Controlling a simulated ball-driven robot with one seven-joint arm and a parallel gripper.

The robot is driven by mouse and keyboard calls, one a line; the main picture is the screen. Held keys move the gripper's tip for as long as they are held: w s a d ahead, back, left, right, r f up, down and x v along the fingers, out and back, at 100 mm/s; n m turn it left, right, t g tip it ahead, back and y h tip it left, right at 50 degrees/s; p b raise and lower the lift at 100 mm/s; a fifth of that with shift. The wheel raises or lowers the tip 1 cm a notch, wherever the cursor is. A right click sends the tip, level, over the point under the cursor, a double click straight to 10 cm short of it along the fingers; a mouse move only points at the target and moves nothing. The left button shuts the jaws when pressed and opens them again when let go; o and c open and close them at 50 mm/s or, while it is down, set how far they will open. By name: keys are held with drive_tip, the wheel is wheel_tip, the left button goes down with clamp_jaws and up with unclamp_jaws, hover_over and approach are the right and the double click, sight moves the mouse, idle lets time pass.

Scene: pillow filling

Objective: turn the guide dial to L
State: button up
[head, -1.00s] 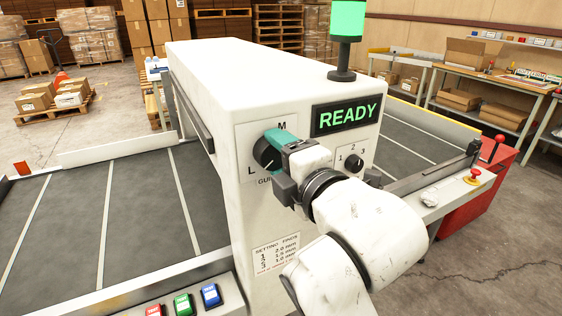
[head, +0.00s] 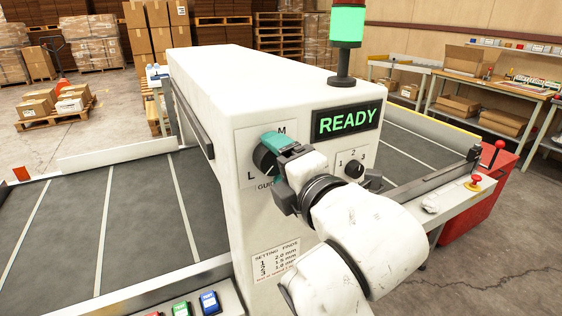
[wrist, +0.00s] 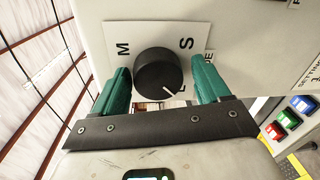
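The guide dial is a round black knob (wrist: 158,75) on a white plate (wrist: 148,36) on the machine's face. In the wrist view the letters M and S show beyond it, and a short white mark sits low on the knob, right of centre. In the head view L and M show on the plate (head: 243,143), and my gripper hides most of the knob. My gripper (wrist: 158,88) has teal fingers, one on each side of the knob, with a visible gap on both sides.
A READY display (head: 346,120) and a smaller 1-2-3 dial (head: 354,169) are right of my gripper. A setting label (head: 275,258) is below, with coloured buttons (head: 182,309) at the bottom. A green lamp (head: 347,22) stands on top of the machine (head: 225,75).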

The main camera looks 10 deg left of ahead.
drive_tip(key=shift+o, duration=0.7)
drive_tip(key=shift+r, duration=0.15)
drive_tip(key=f+b+v, duration=0.1)
drive_tip(key=v, duration=0.9)
drive_tip(key=shift+s+d+r, duration=0.2)
drive_tip(key=shift+s+r, duration=0.15)
drive_tip(key=shift+r, duration=0.05)
drive_tip(key=s+d+f+m+g+h+p, duration=0.1)
drive_tip(key=d+f+m+g+h, duration=0.1)
drive_tip(key=d+f+m, duration=0.45)
drive_tip(key=s+d+f+m+g+h+p, duration=0.15)
drive_tip(key=f+m, duration=0.25)
drive_tip(key=f, duration=0.5)
drive_tip(key=s+d+f+m+g+h, duration=0.25)
drive_tip(key=d+f+m, duration=0.25)
drive_tip(key=f, duration=0.3)
drive_tip(key=s+d+f+m+g+h+p, duration=0.1)
drive_tip(key=s+d+f+m+g+h, duration=0.1)
drive_tip(key=s+d+f+m, duration=0.4)
drive_tip(key=s+d+f+m+g+h, duration=0.1)
drive_tip(key=s+d+f+m+g, duration=0.4)
drive_tip(key=s+f, duration=0.5)
drive_tip(key=s+d+m, duration=0.1)
drive_tip(key=s+d, duration=0.1)
drive_tip(key=s, duration=0.3)
drive_tip(key=shift+s+d+f+h+p, duration=0.2)
drive_tip(key=shift+d+f+h+p, duration=0.2)
